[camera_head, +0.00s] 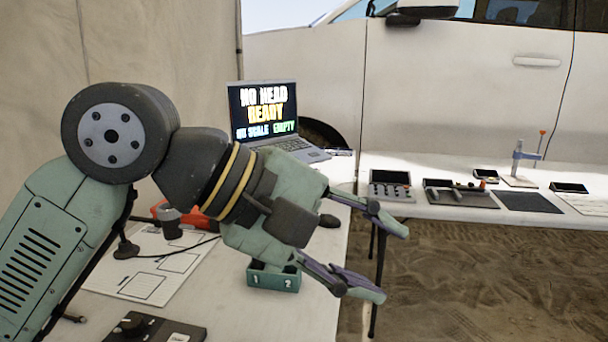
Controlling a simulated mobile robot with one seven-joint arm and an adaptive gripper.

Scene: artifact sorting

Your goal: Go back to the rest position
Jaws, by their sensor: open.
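My gripper (374,258) is open, with its two fingers spread and nothing between them. It hangs in the air over the right edge of the near table (322,295), with the sandy ground behind it. My arm comes in from the left and reaches across the near table, hiding part of it.
A laptop (268,115) reading "NO READ READY" stands at the table's back. A green box (275,279) marked 1 and 2 sits below my gripper. A far table (425,208) carries trays, dark devices and a stand (520,165). A white car (450,85) is behind.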

